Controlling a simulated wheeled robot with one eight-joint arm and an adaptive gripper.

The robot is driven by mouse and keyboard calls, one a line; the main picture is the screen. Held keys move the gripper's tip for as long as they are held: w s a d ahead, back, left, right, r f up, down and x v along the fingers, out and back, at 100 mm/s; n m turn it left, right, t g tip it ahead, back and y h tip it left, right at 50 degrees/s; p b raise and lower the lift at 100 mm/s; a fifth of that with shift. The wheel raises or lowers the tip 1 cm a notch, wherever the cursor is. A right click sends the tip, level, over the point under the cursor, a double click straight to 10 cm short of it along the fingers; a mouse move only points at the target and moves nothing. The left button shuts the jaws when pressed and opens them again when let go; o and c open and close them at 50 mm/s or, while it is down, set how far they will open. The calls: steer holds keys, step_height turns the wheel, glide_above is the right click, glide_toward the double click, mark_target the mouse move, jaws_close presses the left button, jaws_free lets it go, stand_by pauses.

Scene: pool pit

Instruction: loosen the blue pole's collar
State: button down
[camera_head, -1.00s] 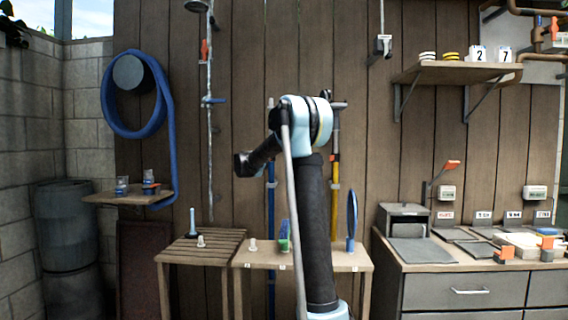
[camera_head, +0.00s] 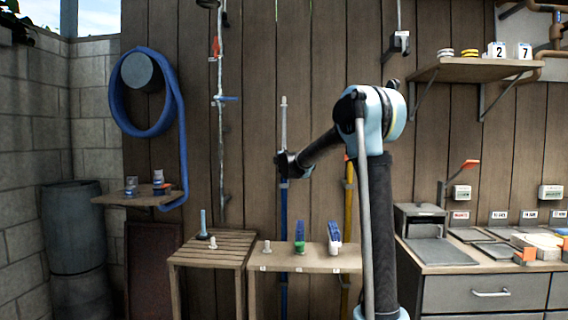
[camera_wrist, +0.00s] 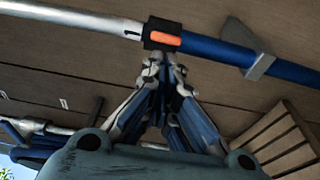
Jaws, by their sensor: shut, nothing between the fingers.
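The blue pole (camera_head: 284,225) stands upright against the plank wall, with a thinner silver section (camera_head: 284,122) above. In the wrist view the blue pole (camera_wrist: 215,50) crosses the top, silver to the left and blue to the right. Its black collar (camera_wrist: 150,32) sits at the joint and bears an orange lever (camera_wrist: 164,38). My gripper (camera_head: 283,160) covers the joint in the head view. In the wrist view my gripper (camera_wrist: 165,62) is shut and empty, its fingertips at the collar's lower edge. I cannot tell whether they touch it.
A grey bracket (camera_wrist: 260,65) holds the pole beside the collar. A yellow pole (camera_head: 348,215) stands to the right, partly behind my arm. A low bench (camera_head: 330,262) with small brushes and a slatted table (camera_head: 190,258) stand below.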

steer(key=s+a, duration=0.2)
steer(key=s, duration=0.9)
steer(key=shift+a, duration=0.2)
